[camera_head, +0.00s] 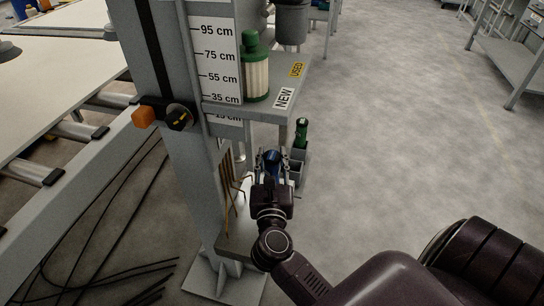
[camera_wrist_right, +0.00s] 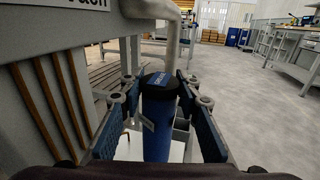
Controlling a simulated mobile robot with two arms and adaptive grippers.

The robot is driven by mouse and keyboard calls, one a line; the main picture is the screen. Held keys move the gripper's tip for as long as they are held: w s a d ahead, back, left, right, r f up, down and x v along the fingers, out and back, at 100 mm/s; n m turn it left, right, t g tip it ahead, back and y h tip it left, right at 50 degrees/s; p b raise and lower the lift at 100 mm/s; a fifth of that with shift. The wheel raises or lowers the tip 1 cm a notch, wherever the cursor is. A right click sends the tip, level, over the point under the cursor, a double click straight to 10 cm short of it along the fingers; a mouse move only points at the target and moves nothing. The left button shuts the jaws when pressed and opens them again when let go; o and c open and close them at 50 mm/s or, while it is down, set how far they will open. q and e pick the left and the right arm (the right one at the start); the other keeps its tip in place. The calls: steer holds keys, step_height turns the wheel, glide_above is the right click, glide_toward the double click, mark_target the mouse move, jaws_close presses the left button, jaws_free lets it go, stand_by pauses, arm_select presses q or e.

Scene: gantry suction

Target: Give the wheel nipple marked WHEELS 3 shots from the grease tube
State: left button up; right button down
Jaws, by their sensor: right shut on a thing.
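My right gripper (camera_head: 271,158) is shut on the blue grease tube (camera_head: 273,168), beside the grey column and below the shelf level. In the right wrist view the tube (camera_wrist_right: 157,130) stands upright between the two fingers (camera_wrist_right: 158,95). It has a dark cap with a blue label that looks like GREASE. A lever-like grey piece shows at its front. I cannot make out a nipple marked WHEELS in either view. Several thin brass-coloured lines (camera_head: 227,180) run down the column left of the gripper and also show in the right wrist view (camera_wrist_right: 55,100). My left gripper is not in view.
A green bottle (camera_head: 301,132) stands in a grey holder (camera_head: 297,168) just right of the gripper. An orange-and-black knob (camera_head: 165,116) juts from the column.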

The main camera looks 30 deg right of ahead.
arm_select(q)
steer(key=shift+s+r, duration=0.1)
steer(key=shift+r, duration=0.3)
arm_select(e)
steer(key=shift+f, duration=0.1)
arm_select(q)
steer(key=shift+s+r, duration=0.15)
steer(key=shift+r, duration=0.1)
arm_select(e)
steer(key=shift+f, duration=0.1)
steer(key=shift+r, duration=0.3)
steer(key=shift+r+p, duration=0.35)
steer(key=shift+p, duration=0.1)
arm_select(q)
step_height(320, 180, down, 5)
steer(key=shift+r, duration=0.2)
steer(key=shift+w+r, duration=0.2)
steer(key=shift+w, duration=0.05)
